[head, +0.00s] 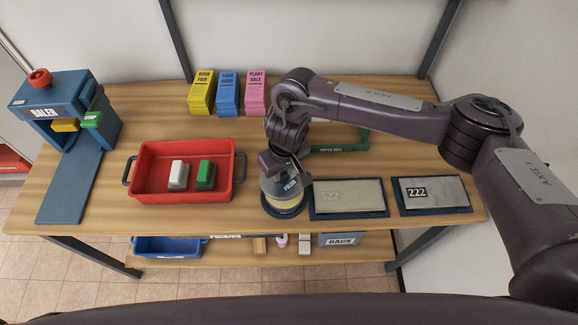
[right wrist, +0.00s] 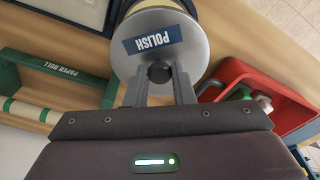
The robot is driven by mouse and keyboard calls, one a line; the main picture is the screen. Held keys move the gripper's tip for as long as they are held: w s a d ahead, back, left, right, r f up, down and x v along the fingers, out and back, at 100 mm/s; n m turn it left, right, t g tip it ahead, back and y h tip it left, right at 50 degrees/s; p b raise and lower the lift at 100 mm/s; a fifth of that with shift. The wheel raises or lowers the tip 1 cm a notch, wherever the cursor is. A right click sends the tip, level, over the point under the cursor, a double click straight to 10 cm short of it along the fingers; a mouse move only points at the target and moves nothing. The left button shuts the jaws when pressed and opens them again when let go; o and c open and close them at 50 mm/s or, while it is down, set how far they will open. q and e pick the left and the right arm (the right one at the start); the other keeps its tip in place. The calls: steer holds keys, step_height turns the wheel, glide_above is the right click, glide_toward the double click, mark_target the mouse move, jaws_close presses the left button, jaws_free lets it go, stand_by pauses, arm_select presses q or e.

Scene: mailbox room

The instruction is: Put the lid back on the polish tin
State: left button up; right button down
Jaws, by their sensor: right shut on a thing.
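My right gripper (head: 284,166) is shut on the dark knob of the grey polish lid (head: 270,186). In the right wrist view the fingers (right wrist: 160,76) pinch the knob, and the lid (right wrist: 190,45) is a round silver disc with a blue POLISH label. The polish tin (head: 285,207), cream-coloured inside or on top, shows just below the lid in the head view, on a round dark blue base. The lid and gripper hide most of the tin. I cannot tell whether the lid touches it. My left gripper is not in view.
A red tray (head: 140,189) with a white and a green block stands left of the tin. Two framed grey plates, one marked 222 (head: 435,193), lie to the right. A green paper roll holder (head: 352,147) is behind. A blue baler (head: 62,112) stands far left.

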mark_target(285, 180)
steer(key=shift+f+b, duration=0.35)
steer(key=shift+f, duration=0.2)
steer(key=shift+d+f+b, duration=0.1)
steer(key=shift+f+b, duration=0.25)
steer(key=shift+b, duration=0.05)
steer(key=shift+d+f+b, duration=0.15)
steer(key=shift+f+b, duration=0.6)
steer(key=shift+b, duration=0.1)
steer(key=shift+f+b, duration=0.4)
steer(key=shift+f, duration=0.75)
steer(key=shift+r+p, duration=0.1)
steer(key=shift+p, duration=0.45)
steer(key=shift+f+p, duration=0.2)
steer(key=shift+p, duration=0.1)
